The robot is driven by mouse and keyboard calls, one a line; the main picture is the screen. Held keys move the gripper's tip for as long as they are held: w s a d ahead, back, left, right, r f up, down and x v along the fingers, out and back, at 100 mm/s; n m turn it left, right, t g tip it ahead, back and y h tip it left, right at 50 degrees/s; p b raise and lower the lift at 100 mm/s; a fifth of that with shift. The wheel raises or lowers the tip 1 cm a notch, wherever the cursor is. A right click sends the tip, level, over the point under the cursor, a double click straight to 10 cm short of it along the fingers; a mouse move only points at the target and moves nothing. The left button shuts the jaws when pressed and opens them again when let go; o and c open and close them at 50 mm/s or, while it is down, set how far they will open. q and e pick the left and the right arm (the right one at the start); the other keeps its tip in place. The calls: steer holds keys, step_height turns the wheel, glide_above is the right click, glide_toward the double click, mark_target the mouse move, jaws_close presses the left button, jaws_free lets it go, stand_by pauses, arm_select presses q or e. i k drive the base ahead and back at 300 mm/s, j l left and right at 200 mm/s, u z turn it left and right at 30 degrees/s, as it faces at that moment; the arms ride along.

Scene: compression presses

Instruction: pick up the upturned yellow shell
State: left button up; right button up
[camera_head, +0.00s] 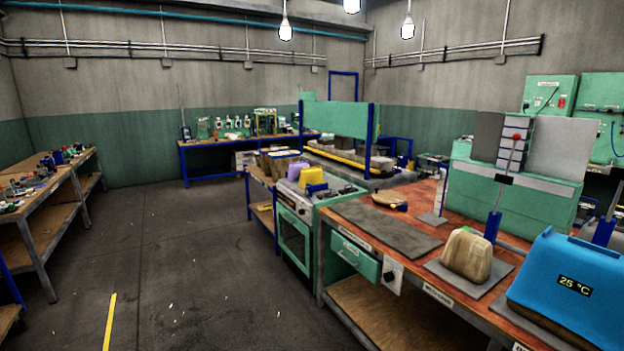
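A yellow shell-like piece (312,176) stands on top of the green and white oven-like unit (296,212), near the middle of the view. It is small here, and I cannot clearly tell which way up it is. A purple piece (297,170) of similar size stands just left of it and seems to touch or overlap it. Neither of my grippers is in view, and nothing is seen holding the yellow piece.
A red-topped workbench (430,208) runs along the right, with a beige block (466,255) on a grey plate and a blue housing (570,275) reading 25 °C. A tan shallow piece (388,200) lies behind a dark mat (380,228).

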mark_target(314, 174)
steer(key=i+j+u, duration=0.35)
steer(key=i, duration=0.2)
steer(key=i+j+u, duration=0.3)
steer(key=i, duration=0.3)
steer(key=i+u, duration=0.35)
steer(key=i, duration=0.25)
steer(key=i+z, duration=0.15)
steer(key=i, duration=0.75)
steer(key=i+z, duration=0.1)
steer(key=i, duration=0.8)
steer(key=i+j+z, duration=0.15)
steer(key=i, duration=0.75)
steer(key=i+z, duration=0.75)
steer(key=z, duration=0.25)
steer(key=i+j+z, duration=0.25)
steer(key=z, duration=0.2)
steer(key=i+j+z, duration=0.5)
steer(key=k+l, duration=0.1)
